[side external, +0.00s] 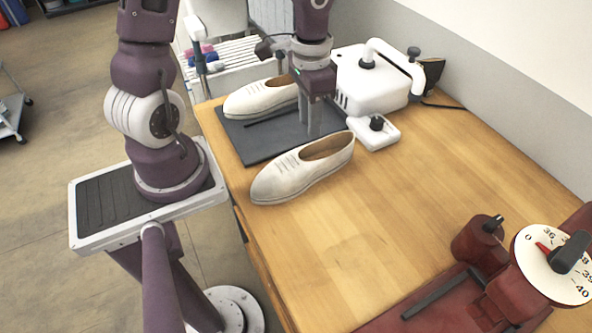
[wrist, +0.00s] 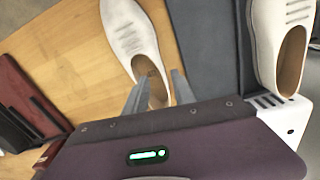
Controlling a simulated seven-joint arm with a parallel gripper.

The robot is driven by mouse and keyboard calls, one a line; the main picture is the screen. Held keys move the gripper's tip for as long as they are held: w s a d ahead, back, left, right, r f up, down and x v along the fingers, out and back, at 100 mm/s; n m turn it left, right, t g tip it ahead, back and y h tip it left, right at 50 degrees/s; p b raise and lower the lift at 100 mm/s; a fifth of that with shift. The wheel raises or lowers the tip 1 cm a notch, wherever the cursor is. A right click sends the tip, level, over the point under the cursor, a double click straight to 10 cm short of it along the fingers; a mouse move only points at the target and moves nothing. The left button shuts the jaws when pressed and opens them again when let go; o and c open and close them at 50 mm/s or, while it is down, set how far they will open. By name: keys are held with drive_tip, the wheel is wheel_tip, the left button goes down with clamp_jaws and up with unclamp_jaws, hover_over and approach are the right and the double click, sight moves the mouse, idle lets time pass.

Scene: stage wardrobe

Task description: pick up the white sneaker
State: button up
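Two white sneakers are on the wooden table. The nearer white sneaker (side external: 290,178) lies upright on bare wood, beside the mat's front edge; it also shows in the wrist view (wrist: 130,32), toe away from me. The farther white sneaker (side external: 258,98) is on the dark mat (side external: 242,140), and shows at the right of the wrist view (wrist: 262,35). My gripper (side external: 317,132) is open and empty, pointing down by the nearer sneaker's heel end. In the wrist view the fingers (wrist: 158,85) appear on either side of its opening; whether they touch it I cannot tell.
A white boxy appliance (side external: 365,88) with a hose stands behind my gripper, with a small white block with a black knob (side external: 372,133) before it. A dark red device with a dial (side external: 545,262) stands at the front right. The table's middle is clear.

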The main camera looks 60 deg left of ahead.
sight(307, 147)
drive_tip(key=f, duration=0.8)
drive_tip(key=shift+s, duration=0.2)
drive_tip(key=shift+r, duration=0.1)
clamp_jaws()
